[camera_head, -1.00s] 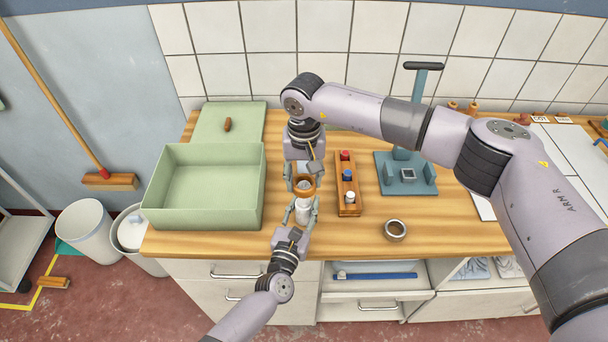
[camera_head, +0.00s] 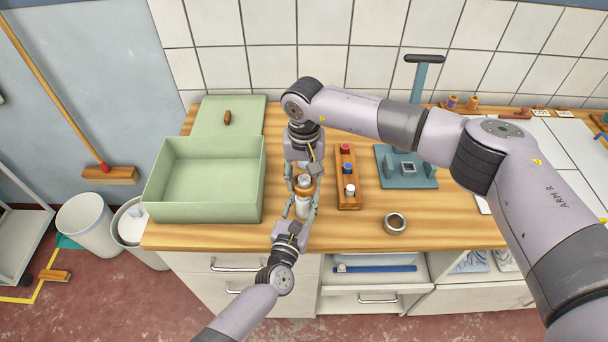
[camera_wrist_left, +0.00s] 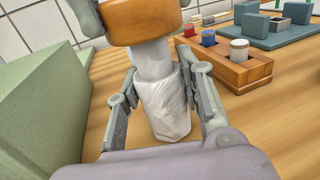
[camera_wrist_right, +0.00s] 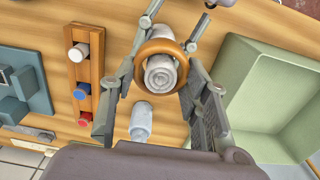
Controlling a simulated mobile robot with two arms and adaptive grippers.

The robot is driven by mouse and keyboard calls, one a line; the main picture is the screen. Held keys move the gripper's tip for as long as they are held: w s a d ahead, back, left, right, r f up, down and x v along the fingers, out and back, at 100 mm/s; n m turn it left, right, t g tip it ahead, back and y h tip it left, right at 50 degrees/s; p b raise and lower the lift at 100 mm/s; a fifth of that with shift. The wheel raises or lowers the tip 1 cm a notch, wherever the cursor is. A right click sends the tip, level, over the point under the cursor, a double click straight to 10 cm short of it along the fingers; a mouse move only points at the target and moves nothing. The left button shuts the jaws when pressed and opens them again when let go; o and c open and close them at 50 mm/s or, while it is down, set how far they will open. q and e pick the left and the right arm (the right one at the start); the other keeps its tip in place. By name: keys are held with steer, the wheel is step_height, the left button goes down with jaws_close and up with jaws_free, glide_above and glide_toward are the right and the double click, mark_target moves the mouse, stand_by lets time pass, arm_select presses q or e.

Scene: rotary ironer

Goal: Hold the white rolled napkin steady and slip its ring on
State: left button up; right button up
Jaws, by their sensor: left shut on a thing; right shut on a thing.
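The white rolled napkin (camera_wrist_left: 165,105) stands roughly upright over the counter, between the fingers of my left gripper (camera_head: 301,209), which is shut on it. My right gripper (camera_head: 303,172) is shut on the orange-brown ring (camera_wrist_left: 145,20). In the left wrist view the ring is above the napkin's gripped part. In the right wrist view the ring (camera_wrist_right: 181,45) encircles the napkin's rolled end (camera_wrist_right: 160,72). Whether that end is inside the ring or just below it, I cannot tell. A second whitish cylinder (camera_wrist_right: 141,120) stands close behind the napkin.
A green box (camera_head: 205,212) stands at left, with a flat green panel behind it. A wooden rack (camera_head: 347,203) with red, blue and white pieces stands just right of the grippers. A teal stand (camera_head: 405,183) and a grey ring (camera_head: 395,223) are farther right.

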steer(key=o, duration=1)
steer(key=o, duration=0.6)
steer(key=shift+c, duration=0.2)
steer(key=shift+r, duration=0.1)
step_height(320, 180, up, 11)
stand_by(0.9)
